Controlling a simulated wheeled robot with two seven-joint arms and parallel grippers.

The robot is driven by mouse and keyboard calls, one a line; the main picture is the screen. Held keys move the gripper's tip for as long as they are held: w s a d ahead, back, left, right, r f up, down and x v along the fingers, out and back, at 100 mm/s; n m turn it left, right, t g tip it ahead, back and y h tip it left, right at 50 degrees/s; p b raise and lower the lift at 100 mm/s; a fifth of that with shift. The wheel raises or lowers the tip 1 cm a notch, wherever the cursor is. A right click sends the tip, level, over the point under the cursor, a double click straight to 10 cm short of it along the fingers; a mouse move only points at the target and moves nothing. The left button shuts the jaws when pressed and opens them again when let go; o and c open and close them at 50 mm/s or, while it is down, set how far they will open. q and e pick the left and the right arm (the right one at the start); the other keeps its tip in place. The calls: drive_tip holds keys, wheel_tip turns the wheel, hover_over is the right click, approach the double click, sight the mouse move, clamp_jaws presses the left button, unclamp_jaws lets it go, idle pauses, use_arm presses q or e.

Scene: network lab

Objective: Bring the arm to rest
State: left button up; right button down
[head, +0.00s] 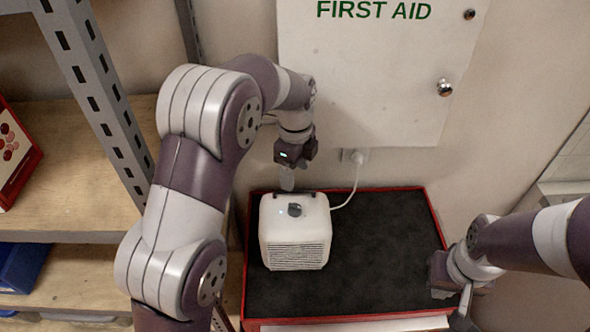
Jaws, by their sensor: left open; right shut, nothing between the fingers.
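My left gripper (288,179) points down just behind a white box-shaped appliance (296,232), above its back edge. It is open and holds nothing that I can see; its fingers are seen nearly edge-on. I cannot tell whether it touches the appliance. The appliance has a dark round knob on top and a slatted front. My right gripper (463,306) is low at the right, beside the right edge of the red-rimmed dark surface (385,265). It is shut and empty.
A white cord runs from the appliance to a wall socket (354,156). A white first aid cabinet (365,75) hangs above. A metal shelf unit (88,85) with wooden shelves stands left, holding a red box (18,155) and a blue bin (22,266). The dark surface is clear right of the appliance.

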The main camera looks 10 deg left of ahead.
idle(0.3)
use_arm(q)
drive_tip(key=s+f+n+b, duration=0.1)
drive_tip(key=s+f+n, duration=0.1)
drive_tip(key=n, duration=0.2)
drive_tip(key=s+a+f+n+b, duration=0.1)
drive_tip(key=s+f+n+b, duration=0.1)
drive_tip(key=n, duration=0.3)
drive_tip(key=s+f+n+b, duration=0.2)
drive_tip(key=s+f+n, duration=0.1)
drive_tip(key=f+n, duration=0.1)
drive_tip(key=shift+a+f+n+t, duration=0.2)
drive_tip(key=shift+n+t, duration=0.1)
drive_tip(key=shift+n, duration=0.2)
drive_tip(key=s+a+f+n+b, duration=0.3)
drive_tip(key=s+f+n+b, duration=0.3)
drive_tip(key=s+f+b, duration=0.2)
drive_tip(key=s+b, duration=0.2)
drive_tip(key=s, duration=0.2)
drive_tip(key=shift+s+f+n+t, duration=0.2)
drive_tip(key=shift+f+n+t, duration=0.1)
drive_tip(key=shift+n+t, duration=0.1)
drive_tip(key=shift+s, duration=0.1)
